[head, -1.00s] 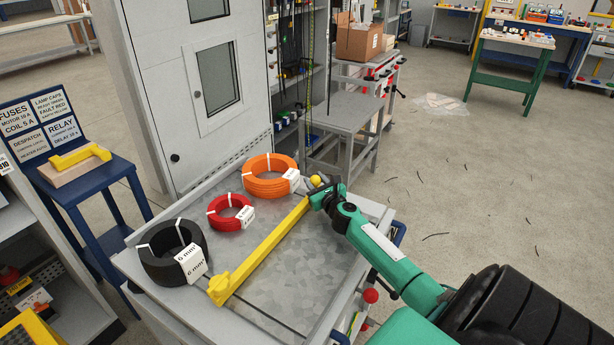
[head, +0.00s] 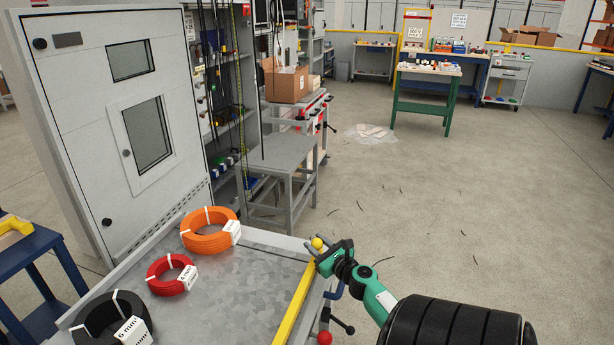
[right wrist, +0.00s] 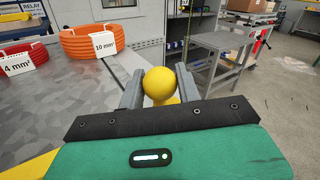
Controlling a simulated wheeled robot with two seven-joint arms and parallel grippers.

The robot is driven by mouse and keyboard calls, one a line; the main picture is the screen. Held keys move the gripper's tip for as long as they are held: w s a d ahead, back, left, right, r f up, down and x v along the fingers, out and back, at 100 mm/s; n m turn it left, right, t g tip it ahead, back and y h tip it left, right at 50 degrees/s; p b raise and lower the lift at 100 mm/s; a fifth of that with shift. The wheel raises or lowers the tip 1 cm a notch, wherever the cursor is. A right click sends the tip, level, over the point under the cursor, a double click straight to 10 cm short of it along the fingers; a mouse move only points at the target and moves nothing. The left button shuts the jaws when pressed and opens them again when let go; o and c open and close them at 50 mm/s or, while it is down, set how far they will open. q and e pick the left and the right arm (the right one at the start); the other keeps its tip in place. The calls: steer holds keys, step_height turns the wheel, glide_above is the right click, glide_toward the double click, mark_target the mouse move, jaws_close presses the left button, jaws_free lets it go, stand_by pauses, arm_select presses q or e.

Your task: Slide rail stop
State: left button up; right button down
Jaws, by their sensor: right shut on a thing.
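A yellow bar (head: 294,308) lies across the right side of the grey metal table top (head: 235,300). Its near end is cut off by the bottom of the head view. A yellow ball knob (head: 318,242) is at its far end. My right gripper (head: 316,249) is at that knob. In the right wrist view the knob (right wrist: 160,86) sits between my two grey fingers (right wrist: 160,92), which are shut on it. My left gripper is not in view.
Orange (head: 208,230), red (head: 171,274) and black (head: 114,322) cable coils lie left of the bar. A grey cabinet (head: 110,110) stands behind the table. A small grey table (head: 283,150) stands beyond it. Open floor (head: 440,210) is to the right.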

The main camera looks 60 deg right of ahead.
steer(key=shift+s+f, duration=0.15)
steer(key=c, duration=1.2)
jaws_free()
steer(key=shift+c, duration=0.2)
steer(key=shift+o, duration=1.1)
steer(key=shift+s+d, duration=0.1)
steer(key=shift+s, duration=0.05)
steer(key=shift+s+a, duration=0.25)
steer(key=shift+s, duration=0.2)
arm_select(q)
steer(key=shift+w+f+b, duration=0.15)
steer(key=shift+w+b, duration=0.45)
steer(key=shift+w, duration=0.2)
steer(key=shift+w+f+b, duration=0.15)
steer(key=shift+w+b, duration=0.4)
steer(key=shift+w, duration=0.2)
arm_select(e)
steer(key=v, duration=1.2)
steer(key=shift+s, duration=0.45)
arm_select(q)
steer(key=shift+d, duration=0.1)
